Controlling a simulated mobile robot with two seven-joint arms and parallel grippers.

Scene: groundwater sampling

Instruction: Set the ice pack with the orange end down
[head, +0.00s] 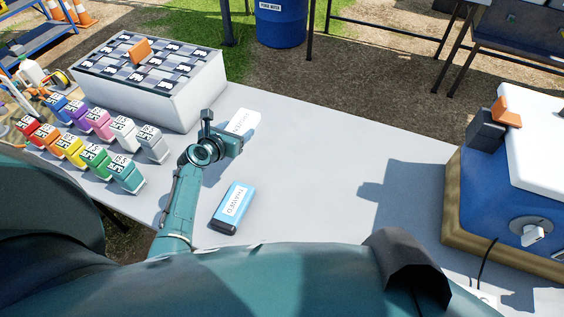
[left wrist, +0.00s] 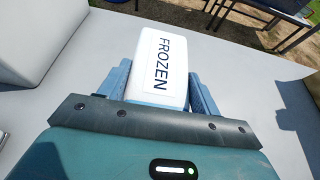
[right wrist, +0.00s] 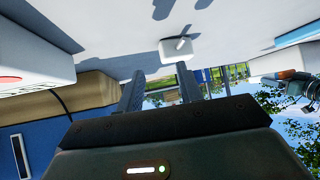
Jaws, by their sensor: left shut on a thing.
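A white ice pack labelled FROZEN (left wrist: 163,62) is between the two fingers of my left gripper (left wrist: 163,85), which is shut on it. In the head view the white pack (head: 243,122) reaches out beyond my left gripper (head: 230,143), over the grey table. No orange end shows on it; its near end is hidden by the gripper. I cannot tell whether it touches the table. A blue pack labelled THAWED (head: 233,204), with a dark end, lies on the table nearer me. My right gripper (right wrist: 160,74) is open and empty, its fingers apart.
A blue cooler with a white lid (head: 500,190) stands right. The grey table (head: 320,180) is clear in the middle.

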